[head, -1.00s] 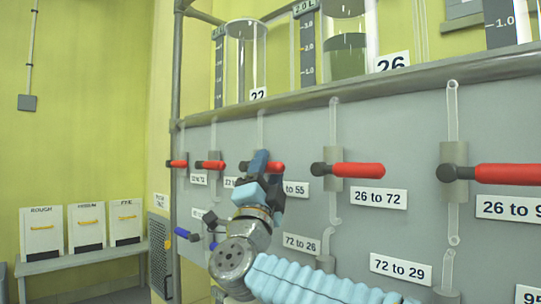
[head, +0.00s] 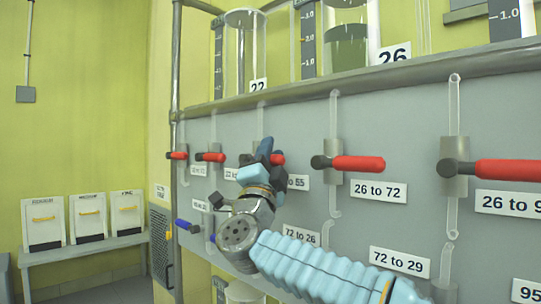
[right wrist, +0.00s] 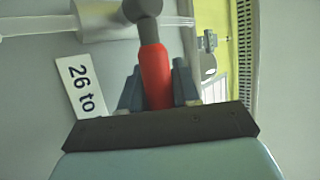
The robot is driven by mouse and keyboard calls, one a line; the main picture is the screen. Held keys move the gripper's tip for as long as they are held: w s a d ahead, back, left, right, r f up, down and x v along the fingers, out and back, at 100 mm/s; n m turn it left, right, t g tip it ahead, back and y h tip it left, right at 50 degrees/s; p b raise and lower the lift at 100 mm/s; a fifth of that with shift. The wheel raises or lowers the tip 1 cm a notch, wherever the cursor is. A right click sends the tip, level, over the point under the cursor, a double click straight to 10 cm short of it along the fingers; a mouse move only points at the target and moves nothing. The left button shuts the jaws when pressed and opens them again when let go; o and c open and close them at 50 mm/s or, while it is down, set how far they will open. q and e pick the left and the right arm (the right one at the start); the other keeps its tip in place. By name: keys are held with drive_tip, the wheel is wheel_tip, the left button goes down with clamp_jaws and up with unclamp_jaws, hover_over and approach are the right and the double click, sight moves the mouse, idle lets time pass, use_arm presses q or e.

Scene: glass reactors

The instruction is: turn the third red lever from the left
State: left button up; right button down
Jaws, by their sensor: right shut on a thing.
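A row of red levers runs along the grey panel. The third red lever from the left (head: 279,159) lies about level, and most of it is hidden behind my right gripper (head: 266,150). In the right wrist view the red handle (right wrist: 155,75) runs between the two fingers of the right gripper (right wrist: 158,87), which is shut on it. The lever's dark grey pivot (right wrist: 142,10) is at the top of that view. My left gripper is not in view.
Other red levers flank it: the second (head: 211,157) to the left and the fourth (head: 357,163) to the right. Blue handles (head: 188,226) sit below. Glass cylinders (head: 245,55) stand on the shelf above. A bench (head: 85,252) with white boxes is at the left.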

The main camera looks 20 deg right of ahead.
drive_tip(key=shift+r+n+y+p, duration=0.5)
drive_tip(key=shift+n+y+p, duration=0.2)
drive_tip(key=shift+n+p, duration=0.1)
drive_tip(key=r+n+y+p, duration=0.1)
drive_tip(key=n+y+p, duration=0.1)
drive_tip(key=p, duration=0.1)
drive_tip(key=r+n+y+p, duration=0.1)
drive_tip(key=n+p, duration=0.1)
drive_tip(key=p, duration=0.1)
drive_tip(key=w+n+y+p, duration=0.1)
drive_tip(key=n+y+p, duration=0.1)
drive_tip(key=p, duration=0.1)
drive_tip(key=shift+w+a+r+y, duration=0.1)
drive_tip(key=shift+a+r+y, duration=0.2)
drive_tip(key=shift+r, duration=0.1)
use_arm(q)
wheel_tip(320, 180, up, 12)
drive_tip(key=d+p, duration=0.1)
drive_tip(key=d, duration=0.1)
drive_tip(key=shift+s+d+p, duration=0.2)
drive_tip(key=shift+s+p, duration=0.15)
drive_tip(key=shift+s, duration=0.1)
use_arm(e)
drive_tip(key=shift+w+n+g+y, duration=0.25)
drive_tip(key=shift+n+g+y, duration=0.2)
drive_tip(key=shift+n, duration=0.55)
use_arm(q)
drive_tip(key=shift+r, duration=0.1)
